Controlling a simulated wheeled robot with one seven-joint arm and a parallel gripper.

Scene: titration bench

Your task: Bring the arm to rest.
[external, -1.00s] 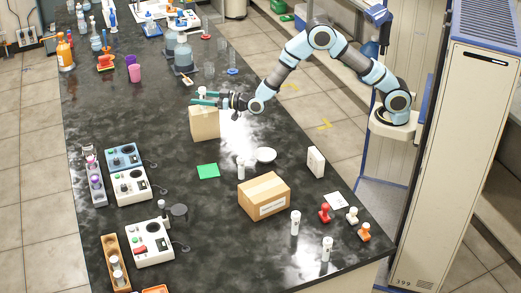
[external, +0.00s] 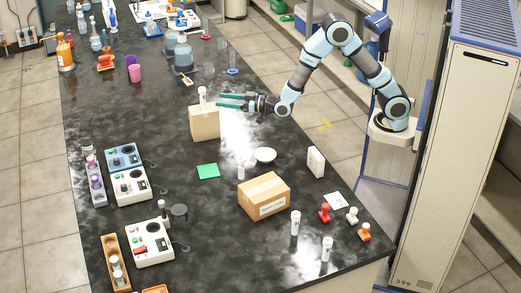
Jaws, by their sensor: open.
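My gripper (external: 232,102) is open and empty above the black bench, its green fingers pointing left. It is just to the right of a tan box (external: 204,124), apart from it as far as I can tell. A white bottle or vial (external: 202,97) stands upright at the top of this box. My arm reaches in from the right, bent with its elbow high.
The black bench (external: 215,225) carries a cardboard box (external: 264,195), a white dish (external: 265,155), a green square (external: 208,171) and a small white vial (external: 241,169). Grey-blue bottles (external: 183,58) stand behind the tan box.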

